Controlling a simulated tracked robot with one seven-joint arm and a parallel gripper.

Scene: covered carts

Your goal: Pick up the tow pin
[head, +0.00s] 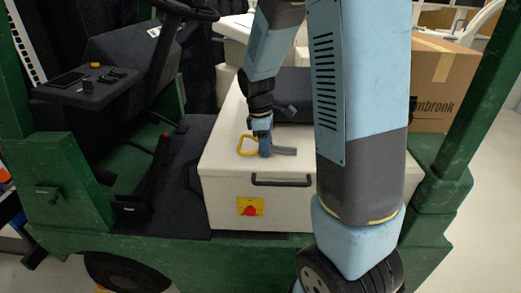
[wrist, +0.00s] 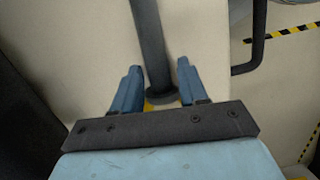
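The tow pin is a grey rod (head: 284,151) with a collar and a yellow loop handle (head: 246,146). It lies on the cream lid of the cart's box (head: 221,158). In the wrist view the tow pin (wrist: 150,45) runs up between my two blue fingers, its collar near their tips and a bit of yellow below. My gripper (head: 264,150) points down at the lid around the pin. In the wrist view my gripper (wrist: 158,85) is open, with the fingers apart on either side of the pin. Finger contact with the lid is unclear.
A dark bar handle (head: 282,184) and a red knob on a yellow plate (head: 250,207) are on the box front. A black seat pad (head: 290,108) and a cardboard box (head: 440,85) stand behind. Green posts flank the cart.

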